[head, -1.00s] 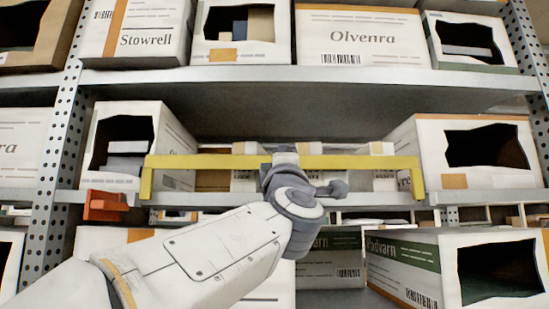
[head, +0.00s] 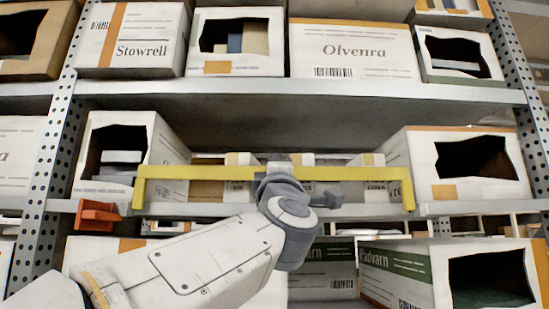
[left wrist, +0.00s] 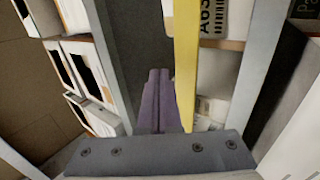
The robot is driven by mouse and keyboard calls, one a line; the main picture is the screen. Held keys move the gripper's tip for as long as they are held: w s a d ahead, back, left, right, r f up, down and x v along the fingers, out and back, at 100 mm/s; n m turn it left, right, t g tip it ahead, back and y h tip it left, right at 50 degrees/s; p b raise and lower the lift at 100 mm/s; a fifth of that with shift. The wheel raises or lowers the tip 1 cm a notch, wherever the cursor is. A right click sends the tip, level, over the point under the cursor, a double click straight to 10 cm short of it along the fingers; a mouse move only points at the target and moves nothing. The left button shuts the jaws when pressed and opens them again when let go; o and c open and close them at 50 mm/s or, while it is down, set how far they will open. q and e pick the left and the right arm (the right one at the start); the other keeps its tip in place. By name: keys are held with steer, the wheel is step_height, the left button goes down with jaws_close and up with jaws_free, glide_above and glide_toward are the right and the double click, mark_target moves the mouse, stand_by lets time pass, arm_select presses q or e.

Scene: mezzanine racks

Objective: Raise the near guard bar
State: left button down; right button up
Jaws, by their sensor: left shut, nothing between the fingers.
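The near guard bar (head: 220,173) is a yellow bar running across the front of the middle shelf bay in the head view, with short legs bent down at both ends. My left gripper (head: 280,165) is at the middle of the bar, and its grey body covers a short stretch of it. In the left wrist view, its purple fingers (left wrist: 158,100) are shut together with nothing between them. The yellow bar (left wrist: 187,60) runs close beside them; I cannot tell whether they touch it. My right gripper is out of view.
An orange block (head: 97,215) sits on the shelf edge by the left perforated upright (head: 50,180). Open-fronted cartons stand left (head: 165,150) and right (head: 400,160) behind the bar, with smaller boxes between. The upper shelf edge (head: 300,90) crosses above the bar.

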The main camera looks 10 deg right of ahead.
arm_select(q)
steer(key=s+a+b, duration=0.2)
steer(key=s+b, duration=0.1)
steer(key=s, duration=0.9)
steer(key=shift+b, duration=0.4)
